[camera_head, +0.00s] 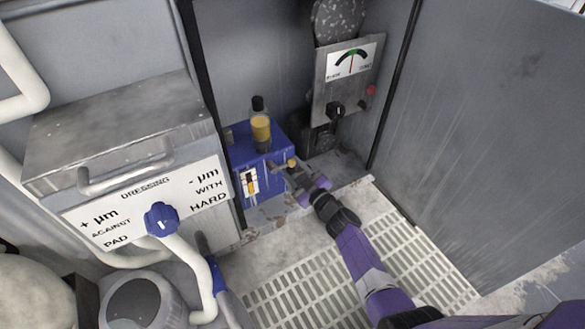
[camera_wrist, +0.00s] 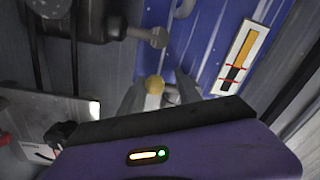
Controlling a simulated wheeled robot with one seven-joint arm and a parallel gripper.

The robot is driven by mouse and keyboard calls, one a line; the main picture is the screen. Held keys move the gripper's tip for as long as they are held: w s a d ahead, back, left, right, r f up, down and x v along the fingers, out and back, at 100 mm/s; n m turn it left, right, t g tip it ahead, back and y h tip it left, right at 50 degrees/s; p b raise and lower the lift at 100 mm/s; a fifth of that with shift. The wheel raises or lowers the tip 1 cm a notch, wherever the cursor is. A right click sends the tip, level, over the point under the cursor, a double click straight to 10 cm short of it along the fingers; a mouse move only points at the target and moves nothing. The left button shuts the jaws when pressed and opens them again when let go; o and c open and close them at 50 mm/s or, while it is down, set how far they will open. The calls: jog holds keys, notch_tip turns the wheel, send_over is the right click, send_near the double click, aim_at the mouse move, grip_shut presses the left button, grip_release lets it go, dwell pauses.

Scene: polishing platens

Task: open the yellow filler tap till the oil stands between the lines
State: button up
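The yellow filler tap (camera_head: 291,163) sticks out at the right side of the blue box (camera_head: 277,152). In the wrist view its round yellow knob (camera_wrist: 154,85) lies between the two fingers of my gripper (camera_wrist: 158,92). The fingers look apart, with a gap at the right finger, so it appears not gripped. The sight gauge (camera_head: 250,182) is on the box's front. In the wrist view, which appears upside down, the gauge (camera_wrist: 241,54) shows a yellow column ending close to one red line, with dark between the two red lines.
A bottle of yellow oil (camera_head: 261,127) stands on the box. A meter panel (camera_head: 349,80) with a black knob hangs to the right. A dressing panel (camera_head: 150,205) with a blue knob is to the left. Floor grating (camera_head: 300,295) lies below.

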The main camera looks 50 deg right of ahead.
jog(key=shift+a+r, duration=0.15)
grip_shut()
jog(key=shift+w+r, duration=0.1)
jog(key=shift+r+n+p, duration=0.65)
jog(key=shift+n+p, duration=0.05)
jog(key=shift+n, duration=0.2)
jog(key=shift+w+a+r+n+p, duration=0.15)
jog(key=shift+r+n+p, duration=0.1)
jog(key=shift+n, duration=0.45)
jog(key=shift+s+a+r+n+p, duration=0.1)
jog(key=shift+a+r+n+p, duration=0.1)
jog(key=shift+n, duration=0.5)
jog(key=shift+w, duration=0.1)
jog(key=o, duration=1.2)
grip_release()
jog(key=shift+c, duration=0.2)
jog(key=shift+d+f, duration=0.1)
jog(key=shift+s, duration=0.25)
